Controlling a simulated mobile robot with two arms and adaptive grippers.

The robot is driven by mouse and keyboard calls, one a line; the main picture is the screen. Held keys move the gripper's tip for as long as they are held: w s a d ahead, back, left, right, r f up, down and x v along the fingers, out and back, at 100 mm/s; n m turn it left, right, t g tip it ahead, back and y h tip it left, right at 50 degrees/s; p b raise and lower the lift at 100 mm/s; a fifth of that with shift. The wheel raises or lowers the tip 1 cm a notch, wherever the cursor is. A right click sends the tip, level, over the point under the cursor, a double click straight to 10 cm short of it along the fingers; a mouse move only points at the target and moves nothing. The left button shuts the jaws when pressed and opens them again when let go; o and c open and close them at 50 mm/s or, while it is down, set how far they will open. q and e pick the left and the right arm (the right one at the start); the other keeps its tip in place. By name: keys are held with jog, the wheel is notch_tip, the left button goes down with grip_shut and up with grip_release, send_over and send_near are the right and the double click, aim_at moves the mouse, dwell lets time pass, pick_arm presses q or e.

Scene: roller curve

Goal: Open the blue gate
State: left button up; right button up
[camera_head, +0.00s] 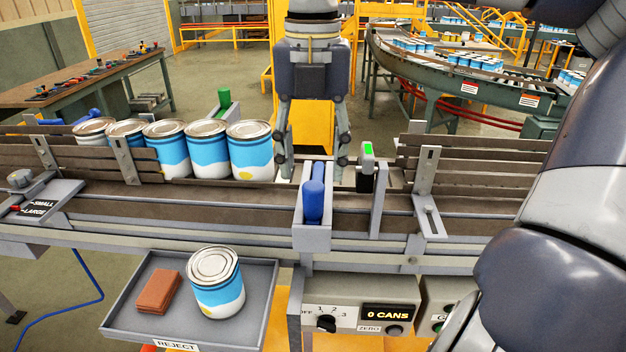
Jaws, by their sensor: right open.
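A blue upright handle (314,195) sits in a grey bracket at the front edge of the conveyor, near the middle of the view. Another blue lever (72,120) lies behind the cans at the far left. I cannot tell from the picture which blue part belongs to the gate. My right gripper (313,165) points down over the conveyor, just behind the upright blue handle. Its fingers are spread apart with nothing between them; the bracket hides part of the space below. My left gripper is not in view.
Several blue-and-white cans (249,150) stand in a row on the conveyor, left of my gripper. A green handle (224,97) is behind them. A sensor post with a green light (367,150) stands close right. A reject tray (120,316) holds a can and a brown block.

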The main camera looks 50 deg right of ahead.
notch_tip(320, 180, up, 5)
jog(key=shift+a+f, duration=0.1)
dwell(0.7)
